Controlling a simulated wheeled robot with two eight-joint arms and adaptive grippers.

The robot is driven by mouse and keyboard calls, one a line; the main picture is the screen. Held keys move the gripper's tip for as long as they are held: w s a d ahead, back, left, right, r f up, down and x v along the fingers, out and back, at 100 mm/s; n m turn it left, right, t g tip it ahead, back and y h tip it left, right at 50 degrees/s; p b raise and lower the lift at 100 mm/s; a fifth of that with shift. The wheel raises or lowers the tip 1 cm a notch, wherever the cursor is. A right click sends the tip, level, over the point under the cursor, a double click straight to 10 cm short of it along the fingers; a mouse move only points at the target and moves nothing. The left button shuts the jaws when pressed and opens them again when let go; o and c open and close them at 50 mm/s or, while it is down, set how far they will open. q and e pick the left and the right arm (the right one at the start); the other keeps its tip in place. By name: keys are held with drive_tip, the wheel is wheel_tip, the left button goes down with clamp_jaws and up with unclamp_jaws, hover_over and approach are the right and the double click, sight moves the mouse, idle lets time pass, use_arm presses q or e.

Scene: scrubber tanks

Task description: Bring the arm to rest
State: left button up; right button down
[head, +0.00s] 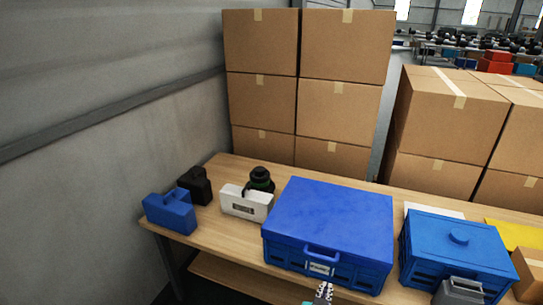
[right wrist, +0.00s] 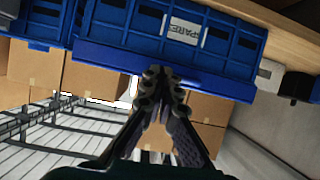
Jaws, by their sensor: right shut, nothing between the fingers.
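My right gripper (head: 322,294) shows at the bottom edge of the head view, just in front of the big blue lidded crate (head: 330,220). In the right wrist view its two fingers (right wrist: 160,85) meet at the tips, shut and empty. That view is turned over: the blue crate (right wrist: 120,22) with its white label lies beyond the fingertips. I cannot tell whether the fingertips touch the crate. My left gripper is in neither view.
The crate stands on a wooden table (head: 222,172). A smaller blue lidded box (head: 455,245) is to its right. A white case (head: 245,203), a dark green round thing (head: 261,179), a black thing (head: 195,186) and a blue case (head: 170,212) are to its left. Cardboard boxes (head: 345,110) rise behind.

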drive_tip(key=s+r+n+g+y, duration=0.2)
drive_tip(key=s, duration=0.3)
drive_tip(key=s+r+n+g+y, duration=0.2)
drive_tip(key=s+y, duration=0.1)
drive_tip(key=s, duration=0.3)
drive_tip(key=shift+d+r+g+y, duration=0.3)
drive_tip(key=shift+g, duration=0.1)
drive_tip(key=shift+s, duration=0.1)
